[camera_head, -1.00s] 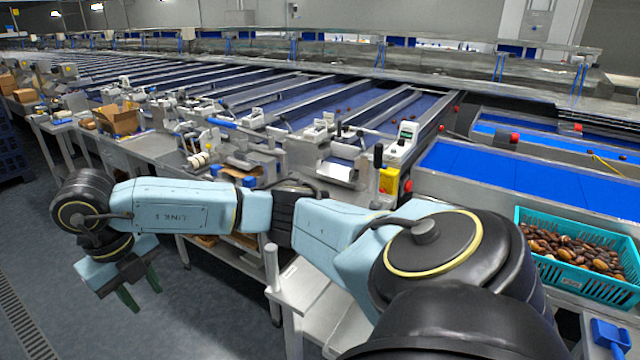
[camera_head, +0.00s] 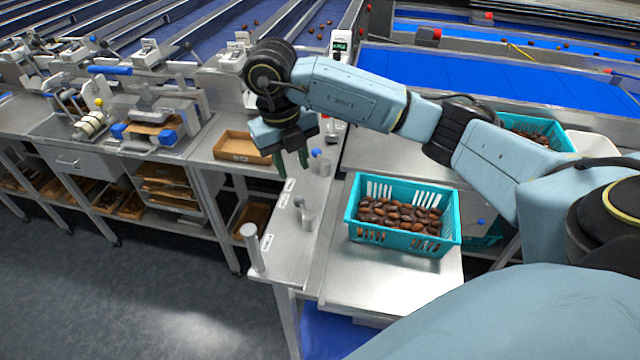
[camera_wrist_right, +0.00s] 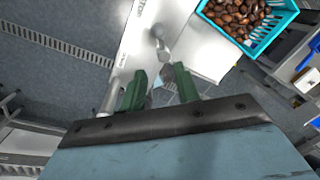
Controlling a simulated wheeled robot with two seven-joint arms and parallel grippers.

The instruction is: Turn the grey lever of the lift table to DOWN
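In the head view the lift table (camera_head: 375,290) is a bare metal top with a teal crate (camera_head: 452,236) of dates on it. Small white labels (camera_head: 267,242), too small to read, lie along its left strip. A short grey lever (camera_head: 308,217) stands on that strip; which label it points to I cannot tell. My right gripper (camera_head: 292,164) is open and empty, above the far end of the strip and apart from the lever. In the right wrist view the green fingers (camera_wrist_right: 160,84) are spread, with the grey lever (camera_wrist_right: 161,47) beyond them. My left gripper is out of view.
A grey post (camera_head: 251,246) rises at the strip's near left corner, and another (camera_head: 326,166) near its far end, beside a blue knob (camera_head: 316,153). An open cardboard box (camera_head: 232,147) is on the bench behind. The floor at left is clear.

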